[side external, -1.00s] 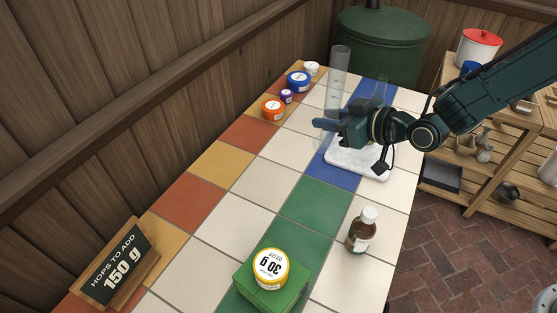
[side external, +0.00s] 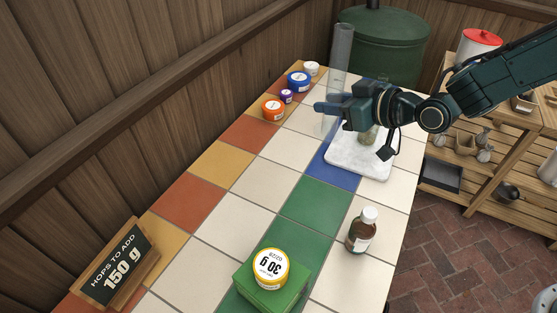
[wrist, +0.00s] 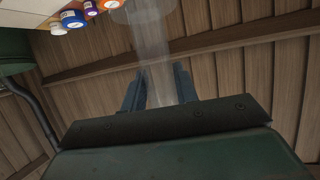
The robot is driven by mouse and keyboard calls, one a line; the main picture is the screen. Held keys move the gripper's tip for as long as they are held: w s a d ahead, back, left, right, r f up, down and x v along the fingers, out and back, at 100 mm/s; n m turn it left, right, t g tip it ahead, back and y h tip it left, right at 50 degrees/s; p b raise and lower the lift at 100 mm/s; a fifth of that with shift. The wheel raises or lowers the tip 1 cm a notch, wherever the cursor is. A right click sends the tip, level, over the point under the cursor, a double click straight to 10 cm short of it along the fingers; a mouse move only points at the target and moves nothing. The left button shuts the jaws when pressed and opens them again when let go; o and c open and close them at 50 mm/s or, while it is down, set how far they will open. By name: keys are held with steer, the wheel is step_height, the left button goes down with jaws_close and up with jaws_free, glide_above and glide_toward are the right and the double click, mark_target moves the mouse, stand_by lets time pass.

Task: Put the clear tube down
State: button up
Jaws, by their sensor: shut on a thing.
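The clear tube (side external: 342,45) is a tall, see-through cylinder near the far left part of the tiled table. My gripper (side external: 325,107) is shut around its lower part in the side view and holds it roughly upright. In the wrist view the tube (wrist: 152,40) runs between the two blue fingers of my gripper (wrist: 160,73), with its wider foot near the table edge at the top. I cannot tell whether the foot touches the tiles.
Orange (side external: 273,108), blue (side external: 298,80), purple and white tubs line the left edge. A brown bottle (side external: 362,230) stands at the front right. The middle tiles are clear.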

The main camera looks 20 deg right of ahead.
steer(key=shift+w+a, duration=0.1)
steer(key=w+a, duration=0.6)
steer(key=a, duration=0.5)
step_height(320, 180, down, 16)
steer(key=shift+d, duration=0.3)
stand_by(0.4)
steer(key=shift+w, duration=0.1)
steer(key=shift+f, duration=1.85)
steer(key=shift+f, duration=0.1)
steer(key=o, duration=1.1)
steer(key=shift+c, duration=0.2)
